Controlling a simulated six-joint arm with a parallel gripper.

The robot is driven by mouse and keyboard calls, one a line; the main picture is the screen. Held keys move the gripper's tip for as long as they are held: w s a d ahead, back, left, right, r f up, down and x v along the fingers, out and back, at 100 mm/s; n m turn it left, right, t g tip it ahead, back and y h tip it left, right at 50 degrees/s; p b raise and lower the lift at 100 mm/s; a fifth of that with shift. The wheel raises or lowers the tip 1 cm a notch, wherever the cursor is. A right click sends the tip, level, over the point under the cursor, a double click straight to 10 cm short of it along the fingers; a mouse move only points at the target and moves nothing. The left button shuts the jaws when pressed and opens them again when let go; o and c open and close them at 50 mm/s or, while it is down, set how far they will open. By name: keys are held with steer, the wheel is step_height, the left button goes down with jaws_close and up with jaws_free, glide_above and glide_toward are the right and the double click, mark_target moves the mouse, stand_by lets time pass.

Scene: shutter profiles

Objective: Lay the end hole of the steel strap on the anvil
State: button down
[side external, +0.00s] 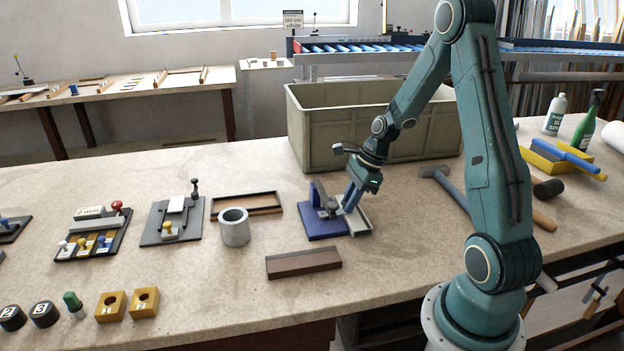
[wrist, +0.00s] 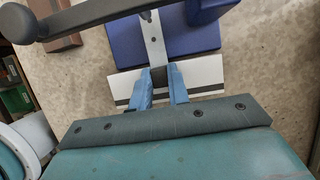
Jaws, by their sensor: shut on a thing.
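My gripper (side external: 349,206) is low over the blue fixture, with its blue fingers (wrist: 163,75) shut on the steel strap (wrist: 154,45). The strap is a narrow pale grey strip that runs from between the fingers toward the fixture. Its far end lies over the blue base (wrist: 124,46), beside a small dark spot; I cannot tell whether that is the hole. The fixture (side external: 318,228) has a blue upright and a small grey post, perhaps the anvil (side external: 332,208). Whether the strap touches it is not clear. In the side view the strap is mostly hidden by my gripper.
A pale rest with a dark stripe (wrist: 205,76) lies under the fingers. A dark lever with a round knob (wrist: 8,45) crosses above the fixture. A brown block (side external: 303,262), a grey cup (side external: 234,228) and a large bin (side external: 310,125) stand around. The bench's front is partly clear.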

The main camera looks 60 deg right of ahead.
steer(key=c, duration=1.3)
jaws_free()
steer(key=shift+o, duration=0.2)
steer(key=shift+r, duration=0.1)
steer(key=v, duration=1.3)
steer(key=shift+s+r, duration=0.2)
steer(key=shift+r, duration=0.05)
steer(key=shift+d, duration=0.1)
